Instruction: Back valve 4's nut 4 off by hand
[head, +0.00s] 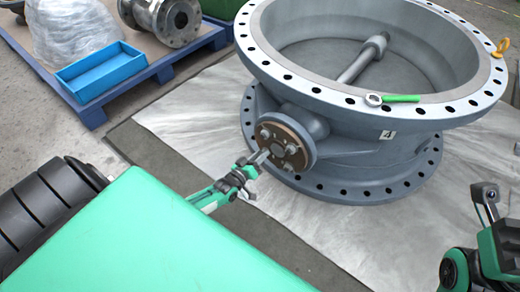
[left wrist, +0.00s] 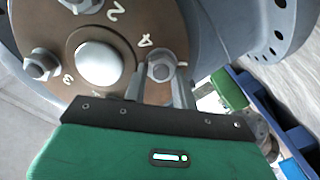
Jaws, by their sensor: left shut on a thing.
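Valve 4 (head: 365,150) is a large grey butterfly valve lying flat, with a "4" label on its side. A round brown flange plate (head: 297,143) on its side carries several nuts on studs; in the left wrist view the plate (left wrist: 110,22) has painted numbers around a grey centre boss. Nut 4 (left wrist: 160,68) sits at the plate's right, under the painted "4". My left gripper (head: 262,157) reaches the plate from the left. In its wrist view its fingers (left wrist: 160,88) stand on both sides of nut 4, shut on it. My right arm shows at the lower right; its jaws are unclear.
A green-handled wrench (head: 395,98) lies on the valve's top rim, and a yellow eyebolt (head: 501,47) stands there. A blue tray (head: 100,72), a wrapped bundle (head: 70,30) and a smaller valve (head: 170,18) are on a blue pallet (head: 93,115). The sheeted floor in front is clear.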

